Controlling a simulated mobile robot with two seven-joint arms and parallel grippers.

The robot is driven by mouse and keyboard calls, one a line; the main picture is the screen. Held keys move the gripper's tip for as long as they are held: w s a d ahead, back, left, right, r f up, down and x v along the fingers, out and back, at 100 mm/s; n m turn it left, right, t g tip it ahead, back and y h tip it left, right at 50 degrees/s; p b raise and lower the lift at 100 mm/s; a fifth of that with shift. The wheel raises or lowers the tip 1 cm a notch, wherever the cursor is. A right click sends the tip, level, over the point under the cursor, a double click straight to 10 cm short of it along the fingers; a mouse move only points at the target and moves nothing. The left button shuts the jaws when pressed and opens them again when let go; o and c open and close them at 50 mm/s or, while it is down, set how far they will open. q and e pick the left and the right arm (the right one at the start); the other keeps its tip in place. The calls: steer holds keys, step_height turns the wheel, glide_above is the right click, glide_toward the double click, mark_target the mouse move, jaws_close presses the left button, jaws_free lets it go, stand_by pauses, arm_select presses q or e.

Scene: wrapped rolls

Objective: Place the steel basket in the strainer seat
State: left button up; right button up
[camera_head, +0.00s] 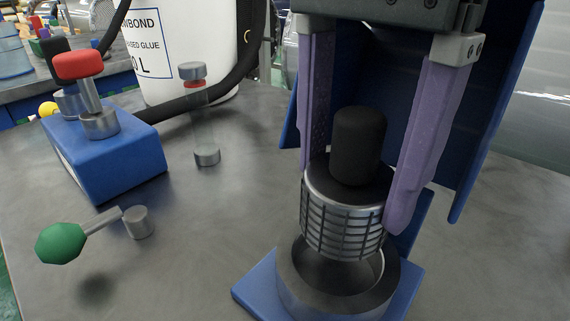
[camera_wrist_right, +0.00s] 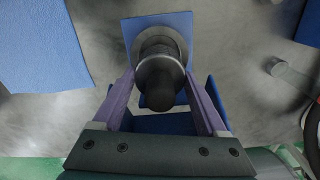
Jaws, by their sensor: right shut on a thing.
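The steel basket (camera_head: 340,228) is a silver cylinder with dark slots and a black knob (camera_head: 358,146) on top. My right gripper (camera_head: 350,192) is shut on it, with purple fingers on either side of its upper part. The basket is upright over the strainer seat (camera_head: 308,292), a grey ring on a blue base. Its lower end overlaps the ring's opening; I cannot tell whether it has entered. In the right wrist view the knob (camera_wrist_right: 158,85) hides most of the basket, and the seat's blue base (camera_wrist_right: 180,22) shows behind. My left gripper is not in view.
A blue block with a red-capped valve (camera_head: 110,165) stands at the left. A green-knobbed lever (camera_head: 62,243) and a clear sight tube (camera_head: 206,115) are nearby. A white glue drum (camera_head: 190,45) and black hose stand behind. Blue panels rise behind the gripper. The table's front middle is clear.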

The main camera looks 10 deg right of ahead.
mark_target(344, 226)
steer(key=shift+f+b, duration=0.45)
steer(key=shift+f, duration=2.6)
steer(key=o, duration=1.4)
steer(key=shift+r, duration=0.1)
steer(key=shift+r, duration=0.1)
step_height(344, 226, up, 12)
steer(key=shift+r+p, duration=0.1)
steer(key=shift+p, duration=0.6)
